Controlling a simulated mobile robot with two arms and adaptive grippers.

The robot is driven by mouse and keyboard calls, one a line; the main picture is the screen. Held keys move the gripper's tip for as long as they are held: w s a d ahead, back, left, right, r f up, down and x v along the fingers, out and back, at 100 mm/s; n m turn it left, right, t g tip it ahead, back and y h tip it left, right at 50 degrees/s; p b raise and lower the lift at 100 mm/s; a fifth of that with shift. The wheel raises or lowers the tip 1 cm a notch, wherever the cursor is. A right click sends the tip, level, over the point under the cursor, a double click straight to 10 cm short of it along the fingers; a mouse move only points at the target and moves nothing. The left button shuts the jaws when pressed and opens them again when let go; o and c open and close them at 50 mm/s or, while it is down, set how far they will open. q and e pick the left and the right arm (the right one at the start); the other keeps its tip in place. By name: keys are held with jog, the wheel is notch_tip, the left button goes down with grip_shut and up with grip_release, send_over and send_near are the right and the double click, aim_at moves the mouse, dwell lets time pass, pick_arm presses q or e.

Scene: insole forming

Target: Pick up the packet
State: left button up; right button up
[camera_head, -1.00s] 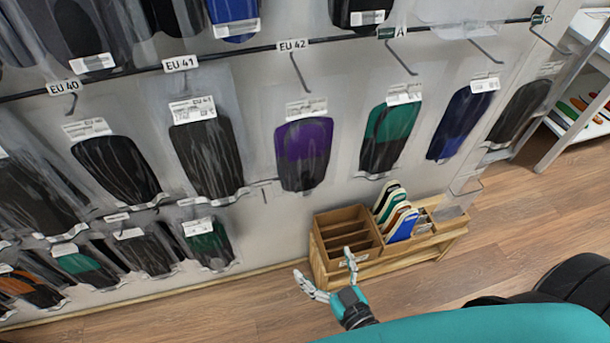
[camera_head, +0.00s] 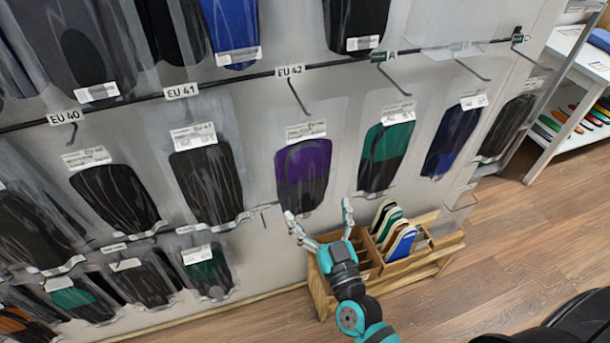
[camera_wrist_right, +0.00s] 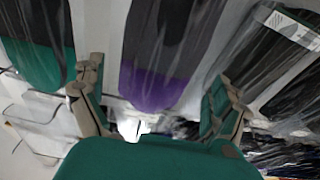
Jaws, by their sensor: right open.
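A clear packet with a purple and black insole (camera_head: 303,172) hangs on the wall under the EU 42 label, with a white label strip at its top. My right gripper (camera_head: 318,216) is open just below and in front of this packet, its two fingers pointing up toward the wall. In the right wrist view the purple packet (camera_wrist_right: 155,70) lies between the spread fingers of the gripper (camera_wrist_right: 155,105) and beyond them. I cannot tell whether a finger touches it. My left gripper is not in view.
A green and black packet (camera_head: 386,155) hangs right of the purple one, and a black packet (camera_head: 208,182) hangs left. A wooden rack (camera_head: 440,254) with several insoles (camera_head: 394,232) stands below. A white shelf (camera_head: 570,90) stands at right.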

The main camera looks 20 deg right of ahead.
aim_at(307, 188)
jog(key=w, duration=0.2)
jog(key=w+p, duration=0.1)
jog(key=w, duration=0.1)
jog(key=w+r, duration=0.1)
jog(key=shift+w+a, duration=0.25)
jog(key=shift+w, duration=0.15)
jog(key=shift+s, duration=0.1)
jog(key=c, duration=1.3)
